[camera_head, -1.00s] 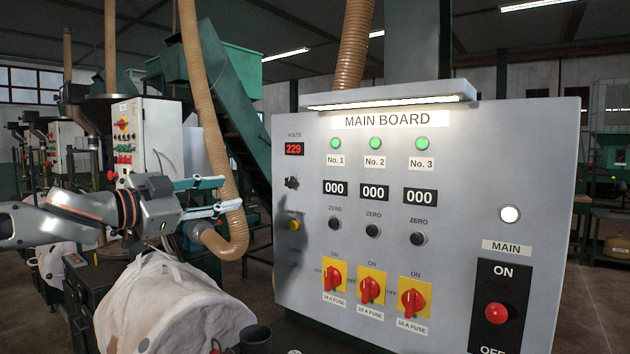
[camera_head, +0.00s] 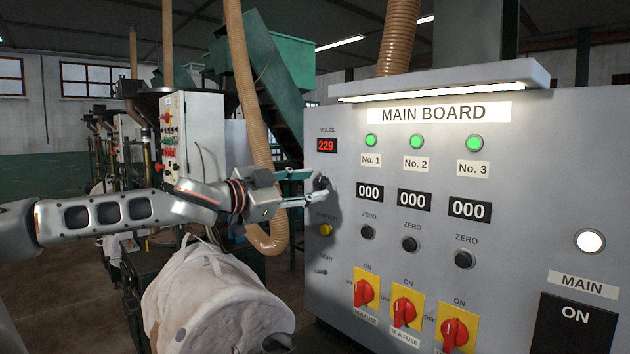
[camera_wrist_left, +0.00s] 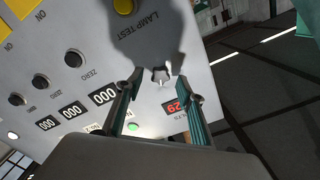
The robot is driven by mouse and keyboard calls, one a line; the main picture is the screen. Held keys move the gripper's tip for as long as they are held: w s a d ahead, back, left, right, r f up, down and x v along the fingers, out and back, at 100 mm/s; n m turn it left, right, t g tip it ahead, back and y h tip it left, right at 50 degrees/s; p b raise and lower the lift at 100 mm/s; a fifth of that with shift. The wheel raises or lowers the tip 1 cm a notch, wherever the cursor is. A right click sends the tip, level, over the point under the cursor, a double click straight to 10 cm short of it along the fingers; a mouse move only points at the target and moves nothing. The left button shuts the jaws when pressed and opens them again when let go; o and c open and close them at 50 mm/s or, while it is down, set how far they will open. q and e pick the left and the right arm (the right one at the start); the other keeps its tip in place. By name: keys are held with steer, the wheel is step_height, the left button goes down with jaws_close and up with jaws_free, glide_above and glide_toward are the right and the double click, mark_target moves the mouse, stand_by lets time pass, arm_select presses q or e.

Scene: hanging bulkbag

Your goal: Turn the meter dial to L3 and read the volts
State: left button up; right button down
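The black meter dial (camera_head: 321,184) sits on the left side of the main board, under the volts display (camera_head: 327,146), which reads a red 229. My left gripper (camera_head: 312,187) is at the dial, its two fingers spread one above the other. In the left wrist view the dial (camera_wrist_left: 161,75) shows between and just beyond the parted fingertips (camera_wrist_left: 158,92); contact cannot be made out. The dial's position marks are too small or shadowed to read. My right gripper is not in view.
The main board (camera_head: 400,255) carries green lamps, black zero knobs and red fuse switches. A yellow lamp-test button (camera_head: 325,230) is below the dial. A pale bulk bag (camera_head: 215,300) stands below my left arm. A ribbed hose (camera_head: 262,160) hangs behind the gripper.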

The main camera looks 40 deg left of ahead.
mark_target(321, 183)
arm_select(q)
steer(key=shift+w+d+r+p, duration=0.1)
steer(key=shift+w+r+p, duration=0.1)
steer(key=shift+w+p, duration=0.35)
steer(key=shift+w+f, duration=0.1)
steer(key=shift+w, duration=0.4)
steer(key=shift+w+f, duration=0.1)
jaws_close()
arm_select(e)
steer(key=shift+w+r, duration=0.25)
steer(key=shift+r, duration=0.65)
